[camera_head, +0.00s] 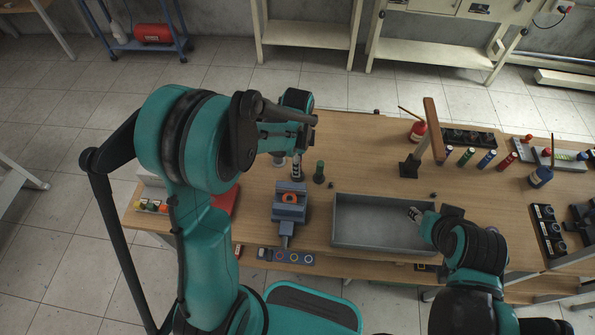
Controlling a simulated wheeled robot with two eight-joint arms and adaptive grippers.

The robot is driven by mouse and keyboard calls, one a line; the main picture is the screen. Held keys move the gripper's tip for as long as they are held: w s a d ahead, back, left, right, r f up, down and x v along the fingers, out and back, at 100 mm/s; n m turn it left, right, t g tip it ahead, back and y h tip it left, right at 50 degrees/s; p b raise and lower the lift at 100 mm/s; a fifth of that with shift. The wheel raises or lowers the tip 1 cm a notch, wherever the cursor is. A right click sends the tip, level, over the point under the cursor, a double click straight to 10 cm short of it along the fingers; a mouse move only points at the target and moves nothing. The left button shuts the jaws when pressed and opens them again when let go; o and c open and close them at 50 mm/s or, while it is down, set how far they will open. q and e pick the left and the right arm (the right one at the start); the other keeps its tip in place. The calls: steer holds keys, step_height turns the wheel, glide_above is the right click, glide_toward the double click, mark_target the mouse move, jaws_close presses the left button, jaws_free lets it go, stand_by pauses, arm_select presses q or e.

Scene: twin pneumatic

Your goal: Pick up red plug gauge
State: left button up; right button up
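A red cylinder (507,161), which looks like the red plug gauge, stands tilted at the right of the table, beside a blue one (487,158) and a green one (466,157). My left gripper (297,177) points down behind the blue-grey vise (290,203), far left of the red gauge; its fingers are too small to read. A dark green piece (319,172) stands just right of it. My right gripper (413,213) is over the right part of the grey tray (360,246), below and left of the red gauge and apart from it. Its opening is unclear.
A wooden post on a black stand (434,130) rises between the tray and the gauges. A red bottle (418,131), a dark rack (468,138) and a blue bottle (540,176) stand nearby. A black holder (548,232) is at right. The tray looks empty.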

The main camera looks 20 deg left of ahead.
arm_select(q)
steer(key=shift+w+f, duration=0.1)
steer(key=shift+f, duration=0.65)
steer(key=shift+r, duration=0.1)
steer(key=shift+c, duration=0.9)
jaws_close()
steer(key=shift+r, duration=0.6)
steer(key=r+p, duration=0.1)
steer(key=r, duration=0.1)
steer(key=d+r+p, duration=0.1)
steer(key=r, duration=0.1)
steer(key=shift+s+d, duration=0.15)
steer(key=shift+s, duration=0.05)
steer(key=s+d+r+p, duration=0.2)
steer(key=d+r, duration=0.3)
steer(key=d, duration=0.5)
steer(key=shift+r+p, duration=0.3)
steer(key=shift+r, duration=0.1)
